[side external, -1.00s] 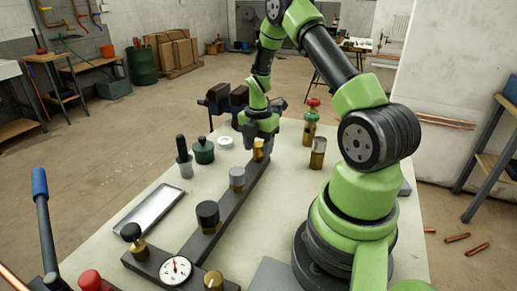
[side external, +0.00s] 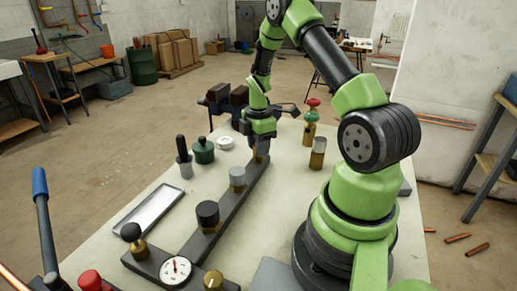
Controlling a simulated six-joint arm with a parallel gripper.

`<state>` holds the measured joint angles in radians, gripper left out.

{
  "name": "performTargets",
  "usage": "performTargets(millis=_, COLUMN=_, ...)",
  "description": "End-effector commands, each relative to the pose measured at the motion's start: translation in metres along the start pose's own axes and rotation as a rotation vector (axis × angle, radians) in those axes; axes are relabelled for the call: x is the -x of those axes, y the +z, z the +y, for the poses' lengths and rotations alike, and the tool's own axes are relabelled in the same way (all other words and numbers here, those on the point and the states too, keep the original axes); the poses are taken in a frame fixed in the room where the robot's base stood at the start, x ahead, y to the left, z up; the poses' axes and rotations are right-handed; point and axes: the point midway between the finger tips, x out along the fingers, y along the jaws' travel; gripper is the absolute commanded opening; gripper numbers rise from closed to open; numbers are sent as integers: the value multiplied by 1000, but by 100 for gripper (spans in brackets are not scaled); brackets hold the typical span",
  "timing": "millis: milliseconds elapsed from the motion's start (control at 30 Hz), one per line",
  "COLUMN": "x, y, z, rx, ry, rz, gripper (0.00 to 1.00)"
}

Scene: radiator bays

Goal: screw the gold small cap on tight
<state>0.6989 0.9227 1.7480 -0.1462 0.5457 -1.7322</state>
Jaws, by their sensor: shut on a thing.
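My gripper (side external: 262,150) is at the far end of the dark bar (side external: 225,203), pointing down and shut. A little gold shows at its fingers, on the spout there, and I take it to be the gold small cap (side external: 254,153). The fingers hide most of it, so I cannot tell how it sits or how tight it is. Along the bar stand a grey-capped post (side external: 237,179), a large black cap on a gold base (side external: 208,216), and a black knob on a gold base (side external: 132,236).
A pressure gauge (side external: 176,269) and a gold knob (side external: 213,281) are at the near end. An empty grey tray (side external: 150,209) lies left. A green jar (side external: 204,151) and a white ring (side external: 226,142) stand left of my gripper; a brass cylinder (side external: 317,160) stands right.

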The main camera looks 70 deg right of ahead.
Motion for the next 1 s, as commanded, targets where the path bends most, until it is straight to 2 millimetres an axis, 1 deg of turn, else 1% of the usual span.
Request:
performTargets(millis=100, x=0, y=0, z=0, rx=-196, ry=-1, rz=0, gripper=3)
performTargets(millis=1000, x=-1, y=0, z=0, rx=-1738, ry=-7, rz=1, gripper=4)
